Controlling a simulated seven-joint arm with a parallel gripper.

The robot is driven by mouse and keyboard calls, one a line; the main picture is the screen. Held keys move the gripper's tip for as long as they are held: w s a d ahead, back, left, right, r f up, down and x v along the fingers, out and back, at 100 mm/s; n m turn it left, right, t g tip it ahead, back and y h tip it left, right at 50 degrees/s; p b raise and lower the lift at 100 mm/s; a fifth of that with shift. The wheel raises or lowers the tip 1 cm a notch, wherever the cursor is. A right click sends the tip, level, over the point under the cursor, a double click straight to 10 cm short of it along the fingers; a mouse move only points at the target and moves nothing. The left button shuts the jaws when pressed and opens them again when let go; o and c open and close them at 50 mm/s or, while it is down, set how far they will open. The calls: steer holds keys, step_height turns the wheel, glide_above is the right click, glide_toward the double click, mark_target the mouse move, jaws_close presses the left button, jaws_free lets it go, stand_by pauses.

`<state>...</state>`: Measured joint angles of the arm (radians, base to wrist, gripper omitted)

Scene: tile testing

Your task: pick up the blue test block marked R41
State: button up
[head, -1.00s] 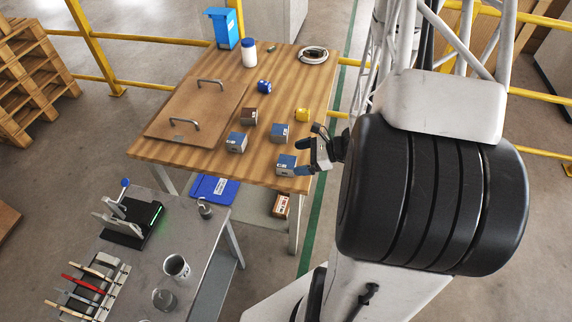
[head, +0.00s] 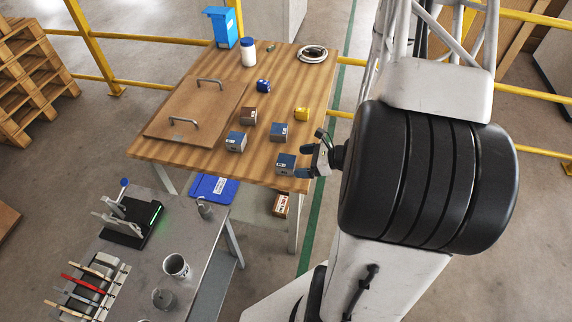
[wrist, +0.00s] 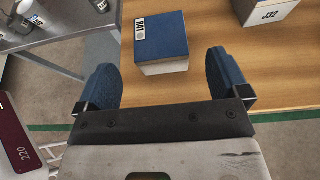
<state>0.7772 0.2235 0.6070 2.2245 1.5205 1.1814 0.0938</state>
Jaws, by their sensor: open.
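The blue-topped block marked R41 (wrist: 160,38) lies ahead of my gripper in the wrist view, its label reading R41 at the top's left edge and its lower side pale grey. In the head view this block (head: 285,165) sits near the table's front right corner. My gripper (head: 304,160) is open at its right side. In the wrist view my gripper's two blue fingers (wrist: 162,62) stand wide apart, one on each side of the block's near part, with gaps on both sides. Nothing is held. I cannot tell the fingertips' exact height against the block.
A block labelled J32 (wrist: 268,14) stands beyond the right finger. Other blocks on the wooden table (head: 190,153) include a blue one (head: 236,142), a brown one (head: 249,116) and a yellow one (head: 301,114). A board with handles (head: 185,108) lies left.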

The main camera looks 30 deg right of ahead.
mark_target(291, 161)
steer(key=shift+w+a+f, duration=0.25)
steer(key=shift+w+a, duration=0.15)
steer(key=shift+x, duration=2.55)
steer(key=c, duration=1.2)
steer(key=shift+c, duration=0.2)
steer(key=shift+r, duration=0.15)
